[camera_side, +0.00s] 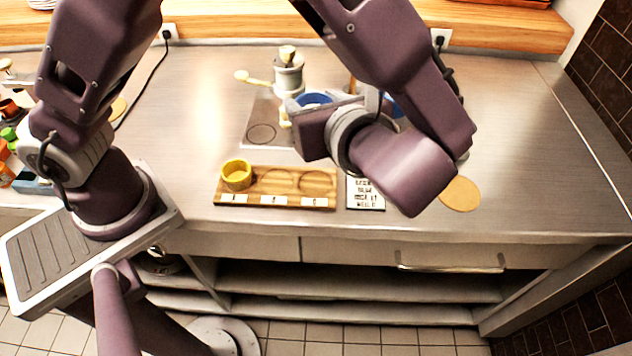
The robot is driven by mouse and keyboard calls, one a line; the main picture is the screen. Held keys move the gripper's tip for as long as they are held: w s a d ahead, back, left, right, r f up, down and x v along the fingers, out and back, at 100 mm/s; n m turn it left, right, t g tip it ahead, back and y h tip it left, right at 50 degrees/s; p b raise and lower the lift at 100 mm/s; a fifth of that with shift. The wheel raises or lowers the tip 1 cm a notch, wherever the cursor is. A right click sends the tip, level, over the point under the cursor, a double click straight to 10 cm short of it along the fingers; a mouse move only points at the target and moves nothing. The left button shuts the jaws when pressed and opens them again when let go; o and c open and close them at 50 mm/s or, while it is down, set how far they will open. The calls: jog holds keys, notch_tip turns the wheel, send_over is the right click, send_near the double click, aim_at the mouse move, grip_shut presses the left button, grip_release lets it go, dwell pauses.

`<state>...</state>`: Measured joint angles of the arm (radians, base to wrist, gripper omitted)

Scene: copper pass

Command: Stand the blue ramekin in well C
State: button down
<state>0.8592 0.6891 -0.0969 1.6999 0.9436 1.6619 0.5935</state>
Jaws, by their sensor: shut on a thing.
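A wooden tray (223,200) with three round wells in a row lies near the counter's front edge. A yellow ramekin (236,176) stands in its left well. The middle well (269,181) and the right well (316,182) are empty. The white labels along the tray's front are too small to read. My gripper (291,110) is behind the tray, above the counter, shut on the blue ramekin (313,99). The ramekin's blue rim shows just above the gripper body, which hides its lower part. The fingers' contact is largely hidden.
A grinder (288,72) with cream handles stands behind my gripper. A small sign (365,193) lies right of the tray, and a round tan disc (460,194) lies further right. Another blue object (392,104) is partly hidden behind my arm. The counter's right side is clear.

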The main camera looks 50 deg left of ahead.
aim_at(316, 184)
notch_tip(316, 184, down, 15)
jog(key=shift+d+r, duration=0.1)
jog(key=shift+d, duration=0.05)
dwell(0.4)
jog(key=c, duration=0.7)
grip_release()
jog(key=shift+o, duration=0.2)
